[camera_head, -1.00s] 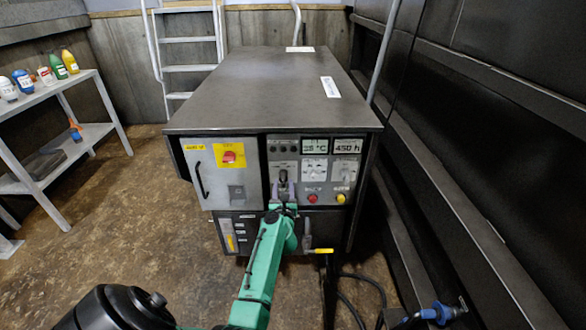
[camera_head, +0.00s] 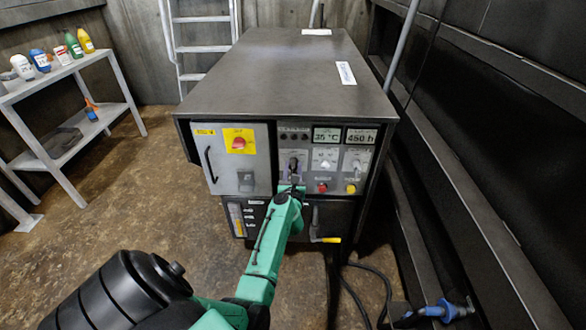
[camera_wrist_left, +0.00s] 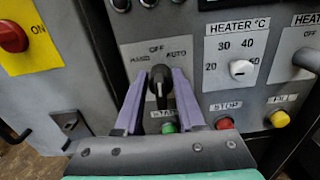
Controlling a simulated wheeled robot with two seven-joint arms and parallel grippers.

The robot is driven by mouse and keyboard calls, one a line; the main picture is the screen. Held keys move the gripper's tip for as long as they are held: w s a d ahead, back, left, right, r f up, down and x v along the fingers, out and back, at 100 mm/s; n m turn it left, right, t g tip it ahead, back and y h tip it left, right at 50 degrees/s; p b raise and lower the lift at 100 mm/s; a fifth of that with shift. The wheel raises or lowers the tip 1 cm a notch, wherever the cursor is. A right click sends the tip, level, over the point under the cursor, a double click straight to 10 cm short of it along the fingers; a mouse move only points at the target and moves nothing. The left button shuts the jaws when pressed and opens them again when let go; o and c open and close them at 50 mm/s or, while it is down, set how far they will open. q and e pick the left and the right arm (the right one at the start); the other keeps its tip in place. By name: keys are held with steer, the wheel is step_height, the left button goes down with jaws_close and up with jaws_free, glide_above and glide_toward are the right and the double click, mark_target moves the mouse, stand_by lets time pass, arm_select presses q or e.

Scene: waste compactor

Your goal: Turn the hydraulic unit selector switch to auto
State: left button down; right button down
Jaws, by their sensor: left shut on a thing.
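The selector switch (camera_head: 293,164) is a black knob on the grey front panel of the hydraulic unit (camera_head: 270,75). In the left wrist view the knob (camera_wrist_left: 160,80) sits below a label with OFF at the top and AUTO to its upper right; the left word is hard to read. The knob stands close to upright, with a white mark on it. My left gripper (camera_head: 292,182) is shut on it, one purple finger on each side. The fingers partly hide the panel and the green start button (camera_wrist_left: 168,127) below. My right gripper is not in view.
Right of the switch are a heater dial (camera_wrist_left: 241,69), a red stop button (camera_wrist_left: 224,123) and a yellow button (camera_wrist_left: 279,118). A red switch on a yellow plate (camera_head: 238,142) is to the left. A shelf with bottles (camera_head: 60,130) stands at far left; a dark wall is at right.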

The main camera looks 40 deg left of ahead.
arm_select(q)
steer(key=m, duration=0.2)
steer(key=m+p, duration=0.1)
steer(key=m, duration=0.1)
steer(key=shift+w+d, duration=0.1)
steer(key=shift+d, duration=0.1)
steer(key=shift+f+m+p, duration=0.2)
steer(key=shift+m+p, duration=0.3)
steer(key=shift+m, duration=1.7)
steer(key=c, duration=0.9)
jaws_free()
steer(key=shift+w+f, duration=0.1)
steer(key=shift+o, duration=0.2)
steer(key=shift+d, duration=0.1)
